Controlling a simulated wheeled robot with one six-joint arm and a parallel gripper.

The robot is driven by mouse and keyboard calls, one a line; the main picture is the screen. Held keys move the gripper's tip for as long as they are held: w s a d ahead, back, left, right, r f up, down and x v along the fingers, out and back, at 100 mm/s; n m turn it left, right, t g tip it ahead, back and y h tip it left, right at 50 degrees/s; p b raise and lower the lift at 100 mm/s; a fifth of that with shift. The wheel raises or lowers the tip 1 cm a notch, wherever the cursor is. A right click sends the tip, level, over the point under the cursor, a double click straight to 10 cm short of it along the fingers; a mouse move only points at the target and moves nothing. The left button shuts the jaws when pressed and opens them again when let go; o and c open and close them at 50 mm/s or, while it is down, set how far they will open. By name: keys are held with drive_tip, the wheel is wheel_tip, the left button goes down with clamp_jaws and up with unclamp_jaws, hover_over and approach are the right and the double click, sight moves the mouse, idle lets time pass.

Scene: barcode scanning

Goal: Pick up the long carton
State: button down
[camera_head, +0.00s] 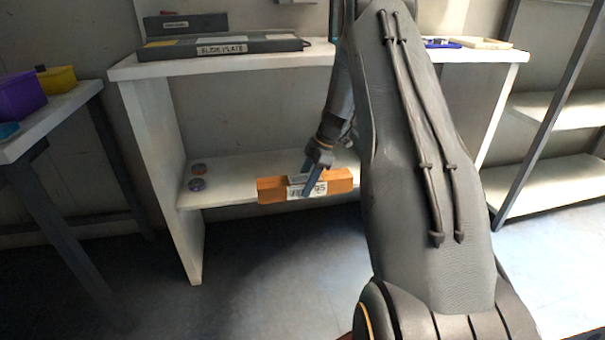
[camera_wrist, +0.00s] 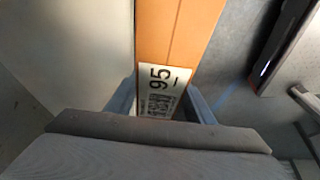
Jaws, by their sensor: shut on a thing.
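The long carton (camera_head: 335,183) is orange-brown with a white label that reads 95 and carries a code. In the head view it lies level, in front of the lower shelf's front edge. My gripper (camera_head: 309,183) reaches down onto its middle, with a blue finger across the near side by the label. In the wrist view the carton (camera_wrist: 175,35) runs upward between the two blue fingers of my gripper (camera_wrist: 161,103), which are shut on it. The label faces the wrist camera. From these views I cannot tell how far the carton is from the shelf.
The lower shelf (camera_head: 232,173) holds two small round tins (camera_head: 198,177) at its left. The top shelf (camera_head: 215,65) carries a dark flat case (camera_head: 220,46) labelled SLIDE PLATE. A side table (camera_head: 50,118) with purple and yellow boxes stands at the left. Open floor lies in front.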

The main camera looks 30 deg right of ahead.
drive_tip(key=s+a+p, duration=0.1)
drive_tip(key=s+a, duration=0.2)
drive_tip(key=s, duration=0.7)
drive_tip(key=s+a+r+m+t+h, duration=0.1)
drive_tip(key=s+a+r+m+t, duration=0.15)
drive_tip(key=a+r+m, duration=0.5)
drive_tip(key=s+a+r+m+t+h, duration=0.15)
drive_tip(key=s+a+r+m, duration=0.3)
drive_tip(key=a, duration=0.65)
wheel_tip(320, 180, up, 24)
drive_tip(key=p, duration=2.3)
drive_tip(key=shift+w+n+g, duration=0.3)
drive_tip(key=shift+w+g, duration=0.1)
